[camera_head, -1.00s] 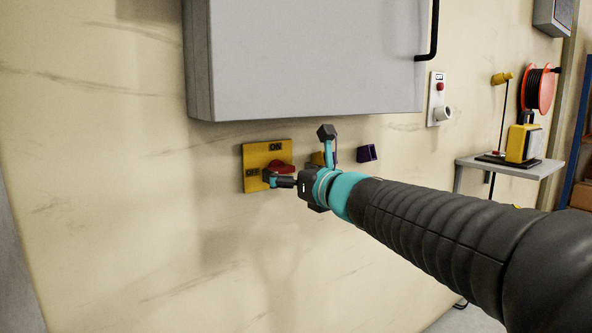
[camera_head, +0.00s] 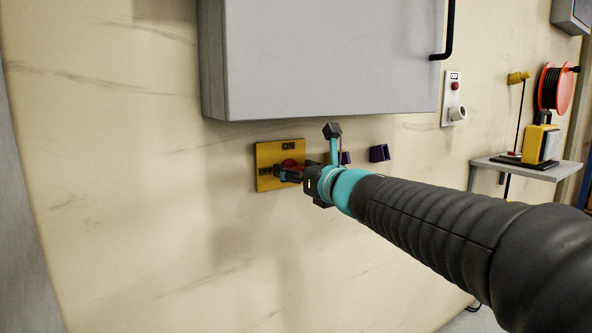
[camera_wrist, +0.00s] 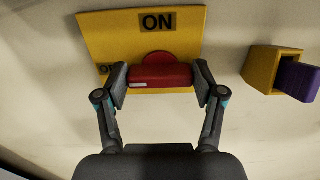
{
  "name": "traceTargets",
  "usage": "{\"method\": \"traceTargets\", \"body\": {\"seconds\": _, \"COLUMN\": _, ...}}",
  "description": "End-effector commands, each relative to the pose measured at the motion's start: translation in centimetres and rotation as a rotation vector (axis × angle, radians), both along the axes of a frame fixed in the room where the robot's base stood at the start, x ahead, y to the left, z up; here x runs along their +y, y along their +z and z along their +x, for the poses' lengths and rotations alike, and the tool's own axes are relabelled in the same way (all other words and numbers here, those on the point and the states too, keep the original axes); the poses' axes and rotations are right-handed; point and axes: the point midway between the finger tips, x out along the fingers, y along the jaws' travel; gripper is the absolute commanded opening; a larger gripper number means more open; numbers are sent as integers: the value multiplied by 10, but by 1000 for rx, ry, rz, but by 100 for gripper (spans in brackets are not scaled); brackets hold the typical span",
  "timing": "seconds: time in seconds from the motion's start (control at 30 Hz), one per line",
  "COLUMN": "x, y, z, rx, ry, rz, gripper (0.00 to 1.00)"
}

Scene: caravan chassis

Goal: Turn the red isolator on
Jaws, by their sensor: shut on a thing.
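The red isolator handle (camera_wrist: 160,74) sits on a yellow plate (camera_wrist: 105,35) on the wall. The plate has an ON label at its top and an OFF label at its left, the latter partly hidden by a finger. The handle lies crosswise in the wrist view, with a small white mark near its left end. My gripper (camera_wrist: 160,84) is shut on the handle, one finger at each end. In the head view the plate (camera_head: 266,155) is below a grey cabinet, and my gripper covers much of the handle (camera_head: 290,163).
The grey cabinet (camera_head: 320,60) hangs just above the plate. A yellow socket with a purple part (camera_wrist: 262,70) is close on the right. Another purple piece (camera_head: 379,153) is farther right, and a shelf (camera_head: 525,167) beyond. The wall left of the plate is clear.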

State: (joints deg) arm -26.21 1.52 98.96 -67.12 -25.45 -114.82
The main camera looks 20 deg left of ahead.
Motion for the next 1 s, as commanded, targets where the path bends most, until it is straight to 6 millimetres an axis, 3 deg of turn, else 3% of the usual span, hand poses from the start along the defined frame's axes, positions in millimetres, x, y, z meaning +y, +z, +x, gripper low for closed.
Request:
{"method": "traceTargets", "body": {"seconds": 0.37, "x": -1, "y": 1, "z": 1, "rx": 113, "ry": -2, "rz": 97, "gripper": 34}}
{"method": "traceTargets", "body": {"seconds": 1.0, "x": -3, "y": 1, "z": 3, "rx": 565, "ry": -3, "rz": 482, "gripper": 34}}
